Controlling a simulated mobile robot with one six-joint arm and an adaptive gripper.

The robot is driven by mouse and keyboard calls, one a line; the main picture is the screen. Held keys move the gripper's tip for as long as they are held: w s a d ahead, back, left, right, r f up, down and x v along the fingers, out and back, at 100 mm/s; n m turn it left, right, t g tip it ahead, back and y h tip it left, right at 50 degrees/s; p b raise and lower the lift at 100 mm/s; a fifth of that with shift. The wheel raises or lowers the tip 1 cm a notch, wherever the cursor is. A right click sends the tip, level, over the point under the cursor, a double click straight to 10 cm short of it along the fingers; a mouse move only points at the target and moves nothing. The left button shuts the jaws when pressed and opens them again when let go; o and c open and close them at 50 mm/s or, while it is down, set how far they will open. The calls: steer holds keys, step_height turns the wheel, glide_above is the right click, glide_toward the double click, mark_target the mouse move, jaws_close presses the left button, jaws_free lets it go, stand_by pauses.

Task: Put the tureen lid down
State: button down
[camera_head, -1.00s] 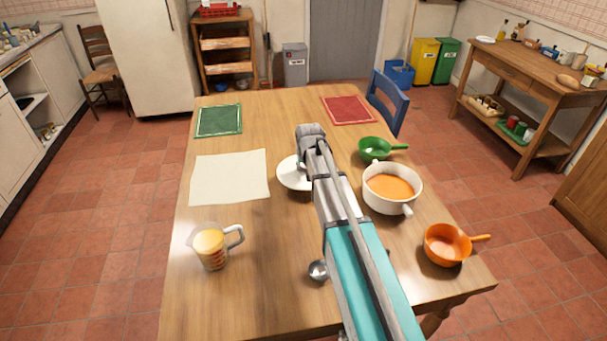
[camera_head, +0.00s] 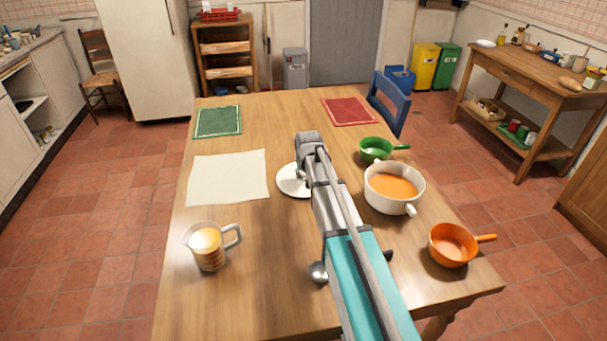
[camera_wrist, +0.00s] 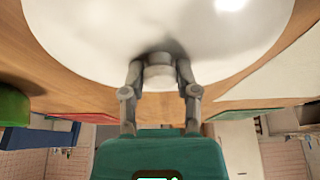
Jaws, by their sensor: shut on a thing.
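The white tureen lid (camera_head: 287,182) is over the middle of the table, beside the cream cloth and left of the tureen. My arm hides part of it in the head view. In the wrist view the lid (camera_wrist: 95,25) fills the top, and my gripper (camera_wrist: 160,72) is shut on its knob. The lid looks about level. I cannot tell whether its rim touches the table. The white tureen (camera_head: 378,204) stands uncovered on the right, with orange soup in it.
The wooden table (camera_head: 240,300) holds a cream cloth (camera_head: 228,178), a measuring jug (camera_head: 208,250), a green pan (camera_head: 372,147), an orange pan (camera_head: 450,248) and a ladle (camera_head: 319,272) partly behind my arm. Green (camera_head: 217,121) and red (camera_head: 348,111) mats lie at the back.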

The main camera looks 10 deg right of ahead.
steer(key=shift+f, duration=0.15)
steer(key=shift+c, duration=1.8)
jaws_free()
steer(key=shift+r, duration=0.2)
steer(key=p+v, duration=1.1)
steer(key=v, duration=0.1)
steer(key=s+f+g, duration=0.1)
steer(key=s+g, duration=0.3)
steer(key=s, duration=2)
steer(key=shift+s+f, duration=0.25)
steer(key=shift+s, duration=0.1)
